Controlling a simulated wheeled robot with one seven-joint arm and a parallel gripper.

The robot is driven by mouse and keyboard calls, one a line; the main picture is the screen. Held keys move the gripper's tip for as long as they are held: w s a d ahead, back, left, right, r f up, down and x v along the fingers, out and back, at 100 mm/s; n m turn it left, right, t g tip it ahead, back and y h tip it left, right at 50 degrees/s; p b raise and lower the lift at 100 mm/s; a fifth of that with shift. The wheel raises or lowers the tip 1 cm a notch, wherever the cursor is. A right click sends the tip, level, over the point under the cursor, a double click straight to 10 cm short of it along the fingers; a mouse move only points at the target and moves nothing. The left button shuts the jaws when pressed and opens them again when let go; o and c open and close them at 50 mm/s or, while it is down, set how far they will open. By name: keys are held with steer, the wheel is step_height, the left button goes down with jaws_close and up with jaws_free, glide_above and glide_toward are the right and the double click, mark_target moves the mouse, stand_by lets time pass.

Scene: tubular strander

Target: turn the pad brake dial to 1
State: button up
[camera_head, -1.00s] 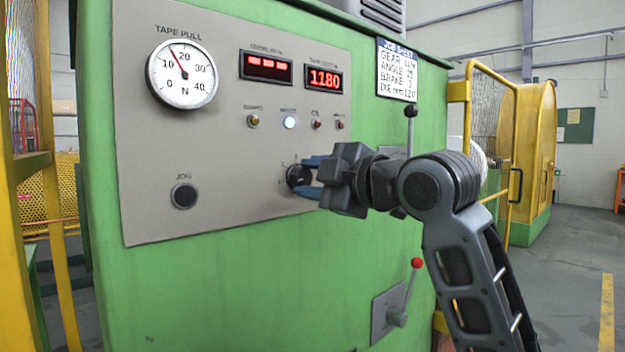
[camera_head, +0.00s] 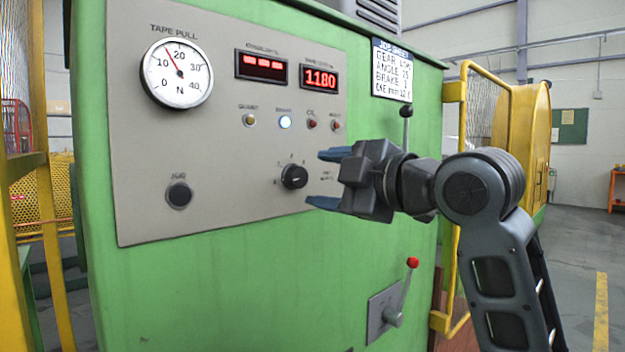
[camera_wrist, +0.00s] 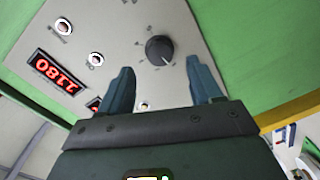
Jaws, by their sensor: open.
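The pad brake dial (camera_head: 294,176) is a black round knob on the grey panel (camera_head: 225,215), with small marks around it that are too blurred to read. In the wrist view the dial (camera_wrist: 159,49) lies ahead, between and beyond the fingertips, with a light pointer mark near its lower right edge. My gripper (camera_head: 322,178) is open and empty, just right of the dial and apart from it. Its two blue fingers also show in the wrist view (camera_wrist: 160,75). The printed dial label is partly hidden by the gripper.
A tape pull gauge (camera_head: 178,73), a display reading 1180 (camera_head: 320,77), a lit lamp (camera_head: 285,122) and a jog button (camera_head: 179,195) share the panel. A job sheet (camera_head: 392,70) hangs upper right. A red-knobbed lever (camera_head: 406,290) sticks out below my arm.

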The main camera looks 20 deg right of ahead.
steer(key=shift+v, duration=1.55)
steer(key=shift+f, duration=0.1)
